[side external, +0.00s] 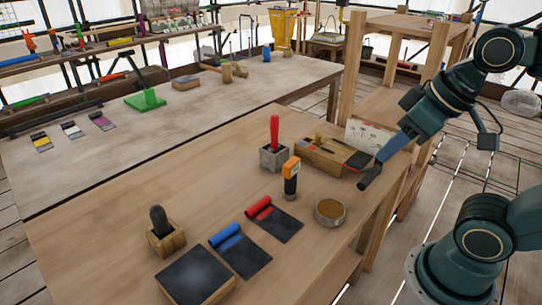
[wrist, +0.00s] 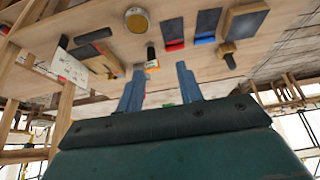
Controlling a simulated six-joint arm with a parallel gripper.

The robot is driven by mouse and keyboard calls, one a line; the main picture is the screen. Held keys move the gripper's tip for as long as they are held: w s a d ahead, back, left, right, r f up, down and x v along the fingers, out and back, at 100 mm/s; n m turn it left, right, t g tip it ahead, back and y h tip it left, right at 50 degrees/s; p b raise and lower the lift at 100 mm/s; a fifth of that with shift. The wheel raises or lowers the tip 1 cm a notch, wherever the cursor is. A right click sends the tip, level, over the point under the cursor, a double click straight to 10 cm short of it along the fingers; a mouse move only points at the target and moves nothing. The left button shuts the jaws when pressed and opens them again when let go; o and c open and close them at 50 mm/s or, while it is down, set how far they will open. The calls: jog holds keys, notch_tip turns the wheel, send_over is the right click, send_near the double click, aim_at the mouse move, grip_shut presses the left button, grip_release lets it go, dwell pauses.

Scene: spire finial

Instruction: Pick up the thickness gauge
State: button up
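The task's thickness gauge is most likely the small upright tool with an orange top and black body (side external: 291,178), standing on the near wooden bench in the side external view. It also shows in the wrist view (wrist: 151,54), between the fingertips in the picture but beyond them. My gripper (side external: 388,152) is to the right of the gauge, above the bench's right edge, and not touching the gauge. In the wrist view its two blue fingers (wrist: 160,68) are spread apart with nothing held between them.
A red-handled tool in a grey block (side external: 274,155), a wooden box (side external: 325,155) and a round tin (side external: 330,212) surround the gauge. A dark bar (side external: 371,176) lies near the right edge. Red (side external: 275,222) and blue (side external: 240,250) rolls lie in front, beside a dark-topped block (side external: 195,278).

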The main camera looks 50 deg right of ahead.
jog(key=shift+o, duration=1.4)
jog(key=w+r+m+g+y, duration=0.25)
jog(key=w+m, duration=0.65)
jog(key=w, duration=0.7)
jog(key=w+d+f+m+g+y, duration=0.2)
jog(key=w+d+f+m+g, duration=0.1)
jog(key=w+d+f+m, duration=0.4)
jog(key=w+d+f, duration=0.3)
jog(key=d, duration=0.1)
jog(key=shift+w+m, duration=0.4)
jog(key=shift+f+g, duration=0.1)
jog(key=shift+g, duration=0.15)
